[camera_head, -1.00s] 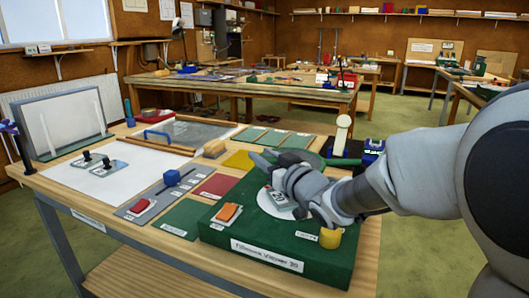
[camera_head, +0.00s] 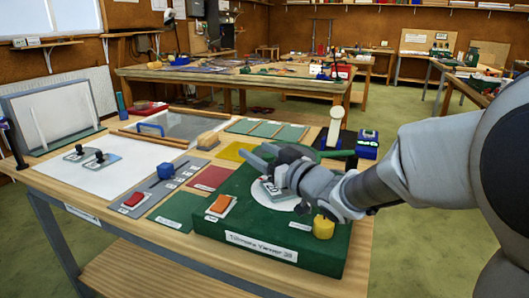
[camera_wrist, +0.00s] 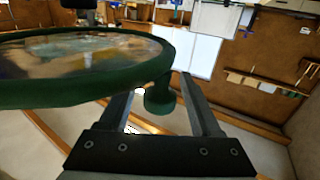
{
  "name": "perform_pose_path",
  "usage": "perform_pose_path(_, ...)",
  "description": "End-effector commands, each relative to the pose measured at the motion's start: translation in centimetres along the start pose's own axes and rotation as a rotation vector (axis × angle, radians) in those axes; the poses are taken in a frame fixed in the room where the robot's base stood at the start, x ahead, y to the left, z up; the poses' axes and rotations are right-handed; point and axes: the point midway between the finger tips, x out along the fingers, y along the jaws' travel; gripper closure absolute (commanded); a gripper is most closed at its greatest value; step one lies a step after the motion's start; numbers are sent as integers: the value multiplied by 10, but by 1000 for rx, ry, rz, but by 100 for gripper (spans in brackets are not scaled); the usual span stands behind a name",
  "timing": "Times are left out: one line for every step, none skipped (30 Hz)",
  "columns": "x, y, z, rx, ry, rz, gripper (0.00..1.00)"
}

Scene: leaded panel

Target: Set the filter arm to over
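The filter arm's round frame (camera_wrist: 95,75) is a dark green ring around a clear pane, filling the left of the wrist view. A green knob (camera_wrist: 160,97) at the ring's right edge hangs between my gripper's (camera_wrist: 157,88) two fingers, with space on both sides. My gripper is open. In the head view, my gripper (camera_head: 254,156) is over the green viewer box (camera_head: 262,237), and part of the green filter arm (camera_head: 325,153) shows behind it. The white disc (camera_head: 259,194) on the box is partly covered by my gripper.
The box carries an orange rocker (camera_head: 221,204) and a yellow knob (camera_head: 323,227). A grey strip with a red button (camera_head: 134,198) and a blue slider (camera_head: 166,171) lies to its left. A white round-topped post (camera_head: 336,114) and blue items (camera_head: 367,144) stand behind.

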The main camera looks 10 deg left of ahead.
Motion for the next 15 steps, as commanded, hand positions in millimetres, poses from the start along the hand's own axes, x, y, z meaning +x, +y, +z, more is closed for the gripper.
perform_pose_path(0,0,0,0,0,0,33)
perform_pose_path(0,0,0,0,0,0,33)
perform_pose_path(0,0,0,0,0,1,33)
perform_pose_path(0,0,0,0,0,1,33)
perform_pose_path(0,0,0,0,-1,1,33)
perform_pose_path(0,0,0,0,-1,1,33)
perform_pose_path(0,0,0,0,-1,1,33)
perform_pose_path(0,0,0,0,-1,1,33)
perform_pose_path(0,0,-2,0,0,1,33)
perform_pose_path(0,0,-4,-1,0,1,33)
perform_pose_path(0,0,-7,-1,1,1,33)
perform_pose_path(0,0,-12,-2,1,1,33)
perform_pose_path(0,1,-17,-2,2,2,33)
perform_pose_path(0,1,-22,-2,2,2,33)
perform_pose_path(0,0,-30,-2,3,2,33)
